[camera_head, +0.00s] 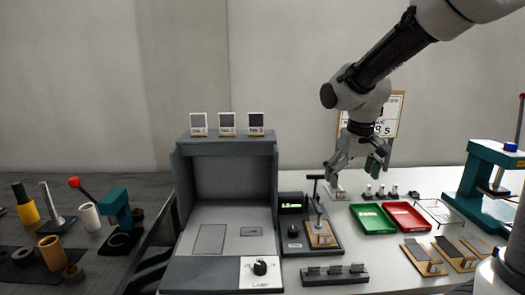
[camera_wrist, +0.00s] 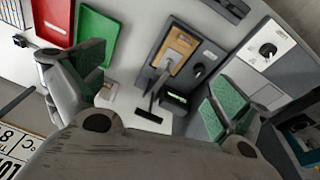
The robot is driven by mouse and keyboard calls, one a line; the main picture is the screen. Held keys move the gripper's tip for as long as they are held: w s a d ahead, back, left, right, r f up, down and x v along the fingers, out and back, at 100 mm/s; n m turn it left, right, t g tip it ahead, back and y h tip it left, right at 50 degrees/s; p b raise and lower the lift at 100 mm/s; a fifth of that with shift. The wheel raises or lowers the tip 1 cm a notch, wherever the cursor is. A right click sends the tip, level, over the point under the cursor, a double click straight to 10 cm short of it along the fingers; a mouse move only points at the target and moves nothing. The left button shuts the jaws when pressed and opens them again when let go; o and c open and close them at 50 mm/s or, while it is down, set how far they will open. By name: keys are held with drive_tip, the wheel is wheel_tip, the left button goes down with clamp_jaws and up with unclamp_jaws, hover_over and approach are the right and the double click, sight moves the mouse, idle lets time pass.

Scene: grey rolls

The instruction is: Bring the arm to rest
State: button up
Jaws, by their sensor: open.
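My arm reaches in from the upper right in the head view, bent downward at the wrist. My gripper (camera_head: 357,168) hangs above the white table, at the back, behind the green tray. Its fingers are spread apart with nothing between them. In the wrist view my gripper (camera_wrist: 155,90) shows its two green-padded fingers wide apart, with the table and a black T-shaped handle (camera_wrist: 152,98) visible in the gap. I cannot tell from these views how far the fingertips are above the table.
A green tray (camera_head: 372,219) and red tray (camera_head: 408,217) lie in front of my gripper. A grey open-fronted booth (camera_head: 224,138) stands left, beside a small device with a green display (camera_head: 291,205). A teal press (camera_head: 480,172) stands right. A paper sign (camera_head: 389,112) is behind the arm.

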drive_tip(key=s+d+r, duration=0.2)
drive_tip(key=s+d, duration=0.1)
drive_tip(key=s, duration=0.4)
drive_tip(key=s+d+r+m+t, duration=0.1)
drive_tip(key=s+d, duration=0.2)
drive_tip(key=s, duration=0.4)
drive_tip(key=s+d+r+m+t, duration=0.1)
drive_tip(key=s+d+r, duration=0.1)
drive_tip(key=s+d, duration=0.2)
drive_tip(key=s, duration=0.3)
drive_tip(key=shift+r, duration=0.35)
